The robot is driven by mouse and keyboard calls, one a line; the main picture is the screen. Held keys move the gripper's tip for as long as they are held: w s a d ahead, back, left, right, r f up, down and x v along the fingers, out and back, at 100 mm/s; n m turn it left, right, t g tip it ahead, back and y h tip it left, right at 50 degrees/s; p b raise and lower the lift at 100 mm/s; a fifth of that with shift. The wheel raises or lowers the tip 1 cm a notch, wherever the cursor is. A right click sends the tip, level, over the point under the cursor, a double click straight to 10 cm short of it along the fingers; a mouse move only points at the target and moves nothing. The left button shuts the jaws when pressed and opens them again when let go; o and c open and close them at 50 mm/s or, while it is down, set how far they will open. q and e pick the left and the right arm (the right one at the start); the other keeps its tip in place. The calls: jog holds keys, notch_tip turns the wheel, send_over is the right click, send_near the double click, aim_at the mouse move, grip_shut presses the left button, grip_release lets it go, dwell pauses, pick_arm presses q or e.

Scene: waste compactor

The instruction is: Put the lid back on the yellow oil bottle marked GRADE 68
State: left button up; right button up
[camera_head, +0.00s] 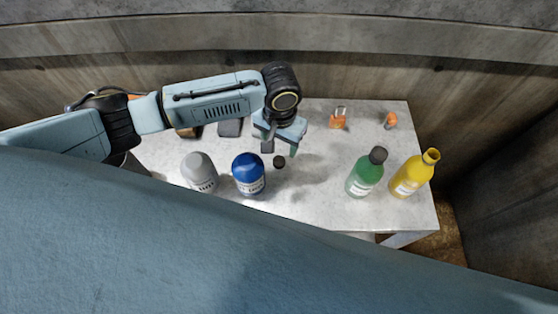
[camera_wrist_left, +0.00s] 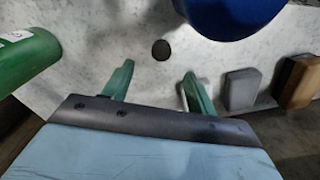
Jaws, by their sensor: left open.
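The yellow bottle (camera_head: 410,177) stands upright at the right end of the table. Its neck is open, with no lid on it; its label is too small to read. A small round black lid (camera_head: 280,161) lies on the table right of the blue bottle. It also shows in the left wrist view (camera_wrist_left: 161,49), beyond the fingertips and roughly in line with the gap between them. My left gripper (camera_head: 281,144) is open and empty, close to the lid and apart from it; its green fingers also show in the left wrist view (camera_wrist_left: 158,70). My right gripper is not in view.
A green bottle (camera_head: 364,175) with a dark cap stands just left of the yellow one. A blue bottle (camera_head: 248,175) and a grey bottle (camera_head: 199,172) stand left of the lid. An orange padlock (camera_head: 338,121) and small orange object (camera_head: 390,121) lie behind. The table middle is clear.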

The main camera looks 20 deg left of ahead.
aim_at(279, 161)
pick_arm(q)
jog(key=shift+f, duration=1.45)
jog(key=shift+f, duration=0.1)
notch_tip(279, 161, down, 5)
jog(key=shift+a+f+b, duration=0.1)
jog(key=shift+a+b, duration=0.05)
jog(key=shift+b, duration=0.4)
jog(key=c, duration=1.1)
notch_tip(279, 161, up, 10)
jog(key=shift+w+r+p, duration=0.1)
jog(key=shift+r+p, duration=0.05)
jog(key=shift+p, duration=0.7)
